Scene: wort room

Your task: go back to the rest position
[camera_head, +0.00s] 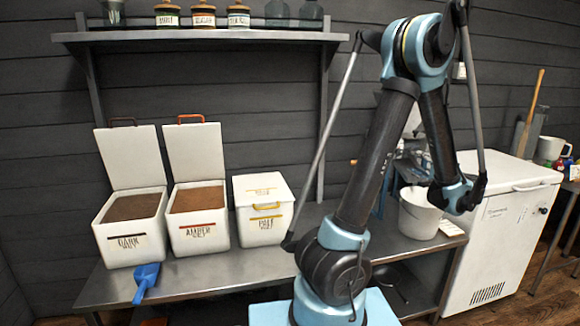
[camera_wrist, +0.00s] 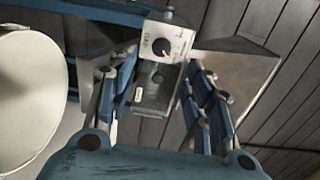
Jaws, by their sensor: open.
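In the wrist view my gripper (camera_wrist: 160,88) is open, with its two blue-linked fingers apart and nothing held between them. Beyond the fingers is a grey machine with a control box and dial (camera_wrist: 164,45). In the head view my arm is raised and bent on the right side, above the bench. Its end points toward the wall side near the white bucket (camera_head: 418,212), and the gripper there is mostly hidden by my own arm links. I cannot tell the gap between the fingers and the machine.
On the metal bench (camera_head: 215,272) stand the open dark bin (camera_head: 130,243), the open amber bin (camera_head: 198,232) and the closed pale bin (camera_head: 263,222). A blue scoop (camera_head: 146,280) lies at the front edge. A shelf (camera_head: 200,37) with jars is above; a white chest (camera_head: 505,225) is right.

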